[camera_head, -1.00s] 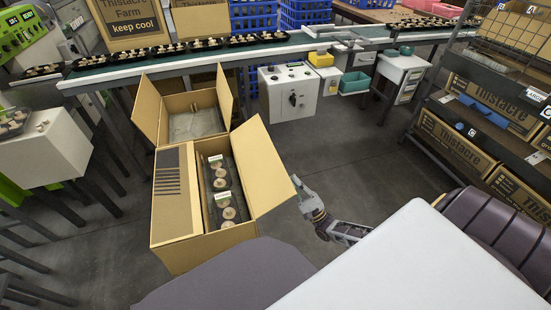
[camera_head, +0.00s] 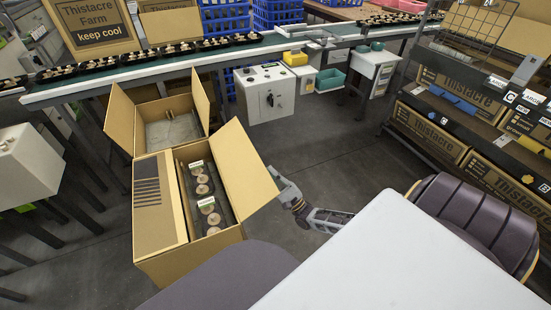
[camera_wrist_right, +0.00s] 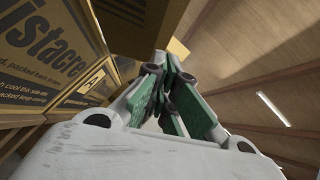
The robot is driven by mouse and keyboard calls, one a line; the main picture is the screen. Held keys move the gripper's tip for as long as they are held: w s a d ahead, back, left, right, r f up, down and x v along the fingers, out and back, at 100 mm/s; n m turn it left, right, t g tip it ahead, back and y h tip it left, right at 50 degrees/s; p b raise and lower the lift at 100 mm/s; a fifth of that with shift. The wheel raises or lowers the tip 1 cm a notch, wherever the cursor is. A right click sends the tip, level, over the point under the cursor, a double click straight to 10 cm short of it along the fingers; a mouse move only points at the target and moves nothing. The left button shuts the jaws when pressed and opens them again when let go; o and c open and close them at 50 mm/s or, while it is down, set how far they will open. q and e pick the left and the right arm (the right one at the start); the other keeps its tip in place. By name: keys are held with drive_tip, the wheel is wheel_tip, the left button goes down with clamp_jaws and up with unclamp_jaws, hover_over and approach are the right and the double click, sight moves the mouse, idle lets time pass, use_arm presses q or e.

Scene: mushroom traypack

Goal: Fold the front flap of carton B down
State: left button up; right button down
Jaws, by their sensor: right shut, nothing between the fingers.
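Two open brown cartons stand one behind the other; no letter shows, so I cannot tell which is B. The near carton (camera_head: 190,250) holds dark trays (camera_head: 224,213) of mushrooms. The far carton (camera_head: 150,136) has raised side flaps and a grey inside. My right gripper (camera_head: 272,174) is shut and empty, close beside the right flap's outer edge; contact is unclear. In the wrist view its green-padded fingers (camera_wrist_right: 172,98) are together beside printed cardboard (camera_wrist_right: 45,55). My left gripper is out of view.
A conveyor (camera_head: 130,80) with mushroom trays runs across the back, with a white control box (camera_head: 266,98) below it. A rack of printed cartons (camera_head: 430,135) stands at the right. The grey floor (camera_head: 325,150) between is clear.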

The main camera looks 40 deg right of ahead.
sight(247, 145)
drive_tip(key=w+a+r, duration=0.1)
drive_tip(key=r, duration=0.1)
drive_tip(key=w+a+r, duration=0.1)
drive_tip(key=w+r, duration=0.1)
drive_tip(key=w+a+r, duration=0.1)
drive_tip(key=w+r, duration=0.1)
drive_tip(key=r, duration=0.1)
use_arm(q)
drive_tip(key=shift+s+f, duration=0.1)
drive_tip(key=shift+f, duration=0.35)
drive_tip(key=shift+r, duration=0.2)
drive_tip(key=shift+p, duration=0.35)
use_arm(e)
drive_tip(key=shift+r, duration=0.2)
drive_tip(key=shift+r+n+g+y+p, duration=0.2)
drive_tip(key=shift+n+g+y+p, duration=0.1)
drive_tip(key=shift+n+y, duration=0.15)
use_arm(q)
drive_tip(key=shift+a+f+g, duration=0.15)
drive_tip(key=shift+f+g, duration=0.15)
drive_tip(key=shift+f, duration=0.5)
